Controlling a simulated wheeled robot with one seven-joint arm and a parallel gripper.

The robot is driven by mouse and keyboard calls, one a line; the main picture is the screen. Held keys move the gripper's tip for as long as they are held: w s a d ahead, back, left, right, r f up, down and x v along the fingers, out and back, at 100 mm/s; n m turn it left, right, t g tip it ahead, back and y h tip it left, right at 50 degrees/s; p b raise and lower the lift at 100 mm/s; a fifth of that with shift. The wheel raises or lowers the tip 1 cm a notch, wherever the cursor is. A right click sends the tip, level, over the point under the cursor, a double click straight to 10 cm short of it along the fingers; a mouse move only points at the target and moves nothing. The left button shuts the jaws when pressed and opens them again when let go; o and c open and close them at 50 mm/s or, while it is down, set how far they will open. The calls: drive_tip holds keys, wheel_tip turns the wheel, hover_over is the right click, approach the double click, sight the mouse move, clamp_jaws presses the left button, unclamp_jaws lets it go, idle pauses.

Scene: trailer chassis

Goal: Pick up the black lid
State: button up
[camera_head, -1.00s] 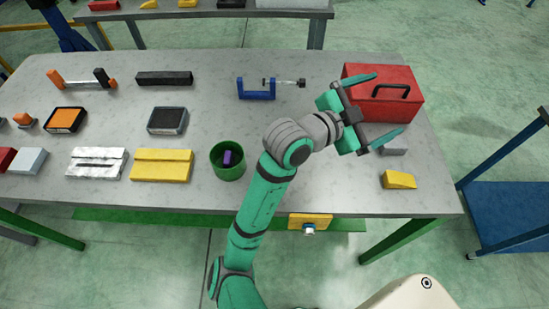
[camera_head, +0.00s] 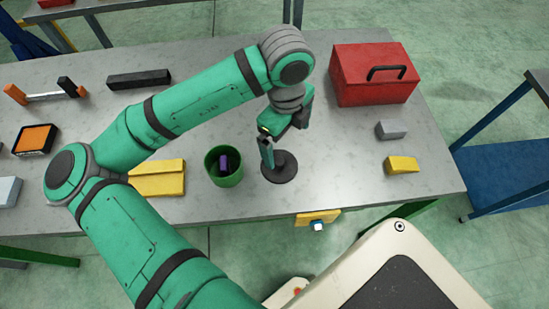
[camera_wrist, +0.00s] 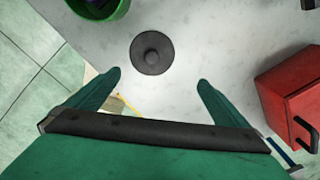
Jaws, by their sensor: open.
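The black lid (camera_head: 287,171) is a flat round disc with a small knob in its middle. It lies on the grey workbench, just right of the green pot. In the wrist view the lid (camera_wrist: 152,53) sits fully visible beyond my fingertips, roughly centred between them and slightly left. My gripper (camera_head: 270,146) points down over the lid, and one finger overlaps it in the head view. In the wrist view my gripper (camera_wrist: 159,79) has its two green fingers wide apart with nothing between them. The exact height above the lid is hard to tell.
The green pot (camera_head: 212,174) holds a purple item (camera_head: 223,162) and stands close left of the lid. A red toolbox (camera_head: 350,88), a grey block (camera_head: 391,130) and a yellow wedge (camera_head: 402,165) are to the right. A yellow block (camera_head: 165,182) lies to the left.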

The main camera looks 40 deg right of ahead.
sight(280, 161)
drive_tip(key=shift+y, duration=0.3)
drive_tip(key=f, duration=0.3)
drive_tip(key=a+f, duration=0.1)
drive_tip(key=f, duration=0.6)
drive_tip(key=shift+w+a+f, duration=0.3)
drive_tip(key=shift+f, duration=0.1)
drive_tip(key=c, duration=1)
drive_tip(key=shift+r, duration=0.1)
drive_tip(key=shift+c, duration=0.2)
